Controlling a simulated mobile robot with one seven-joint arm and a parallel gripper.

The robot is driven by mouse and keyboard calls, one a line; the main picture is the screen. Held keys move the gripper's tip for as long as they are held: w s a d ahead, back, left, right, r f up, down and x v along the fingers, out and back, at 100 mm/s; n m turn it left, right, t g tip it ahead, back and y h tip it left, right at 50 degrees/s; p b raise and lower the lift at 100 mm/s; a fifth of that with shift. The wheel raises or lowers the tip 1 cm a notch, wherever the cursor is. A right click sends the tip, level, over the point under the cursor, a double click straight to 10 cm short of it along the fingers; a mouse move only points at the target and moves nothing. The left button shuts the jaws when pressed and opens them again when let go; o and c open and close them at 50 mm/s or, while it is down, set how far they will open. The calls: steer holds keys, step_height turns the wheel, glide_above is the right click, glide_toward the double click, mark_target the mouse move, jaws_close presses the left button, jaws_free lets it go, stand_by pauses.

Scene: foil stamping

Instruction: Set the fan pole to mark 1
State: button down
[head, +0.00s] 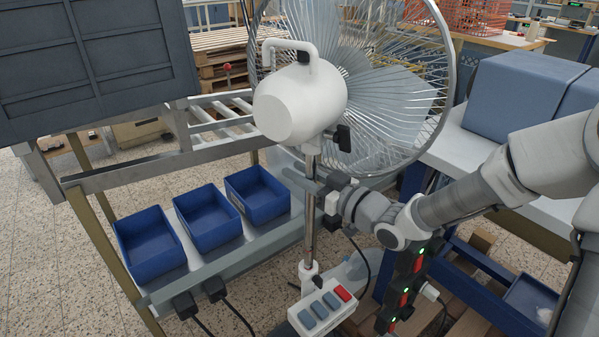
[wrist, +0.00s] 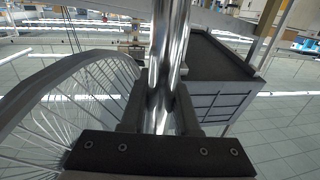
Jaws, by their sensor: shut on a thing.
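The fan has a white motor housing (head: 290,105) with a loop handle and a large wire cage (head: 395,130) behind it. Its chrome fan pole (head: 309,235) runs down from the housing to a white collar (head: 308,272). My gripper (head: 318,188) reaches in from the right and is shut around the pole, a little below the housing. In the wrist view the gripper fingers (wrist: 160,112) sit on both sides of the shiny pole (wrist: 170,50). A dark knob (head: 343,138) sticks out beside the housing. I cannot make out any numbered mark on the pole.
A white button box (head: 322,309) with a red button sits low on the fan. Blue bins (head: 205,218) stand on a shelf at left. A power strip (head: 405,290) with green lights is under my arm at right. The cage is close to my gripper.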

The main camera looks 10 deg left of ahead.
step_height(320, 180, down, 8)
steer(key=b, duration=0.5)
steer(key=shift+r, duration=0.15)
steer(key=shift+s+d, duration=0.1)
steer(key=c, duration=0.7)
jaws_free()
steer(key=shift+o, duration=0.3)
steer(key=shift+r, duration=0.1)
steer(key=p+v, duration=0.4)
steer(key=v, duration=1.3)
steer(key=shift+d, duration=0.2)
